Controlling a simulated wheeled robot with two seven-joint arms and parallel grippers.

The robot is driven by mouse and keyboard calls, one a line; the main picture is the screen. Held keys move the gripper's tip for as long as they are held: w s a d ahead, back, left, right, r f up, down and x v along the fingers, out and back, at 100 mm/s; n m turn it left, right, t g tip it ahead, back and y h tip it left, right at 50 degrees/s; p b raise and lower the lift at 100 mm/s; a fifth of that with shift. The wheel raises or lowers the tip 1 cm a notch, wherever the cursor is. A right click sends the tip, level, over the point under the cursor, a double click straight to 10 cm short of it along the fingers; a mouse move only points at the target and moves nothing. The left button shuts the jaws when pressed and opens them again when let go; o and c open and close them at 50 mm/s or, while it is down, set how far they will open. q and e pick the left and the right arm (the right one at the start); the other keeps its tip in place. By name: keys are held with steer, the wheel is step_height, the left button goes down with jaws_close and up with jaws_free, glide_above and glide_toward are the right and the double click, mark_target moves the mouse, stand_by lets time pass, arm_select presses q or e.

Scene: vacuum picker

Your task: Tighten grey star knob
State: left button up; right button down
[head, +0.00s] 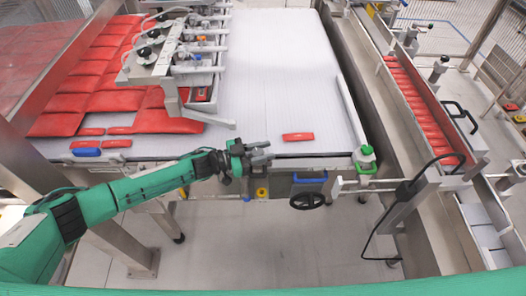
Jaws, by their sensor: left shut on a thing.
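My left gripper (262,152) is at the front edge of the white conveyor belt, near the middle of the view. Its grey fingers are shut on a small grey thing, which looks to be the grey star knob. The fingers mostly hide it, and its shape and how far it is turned cannot be made out. My right gripper is not in view.
A red packet (298,137) lies on the white belt (275,70) just right of the gripper. A black handwheel (307,201), a blue handle (310,178) and a yellow knob (262,193) are below the edge. A picker head (165,55) stands over red packets at left.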

arm_select(q)
steer(key=o, duration=1)
steer(key=shift+c, duration=0.2)
steer(key=shift+a, duration=0.3)
steer(key=b+v, duration=0.4)
steer(key=v, duration=0.9)
steer(key=shift+s, duration=0.1)
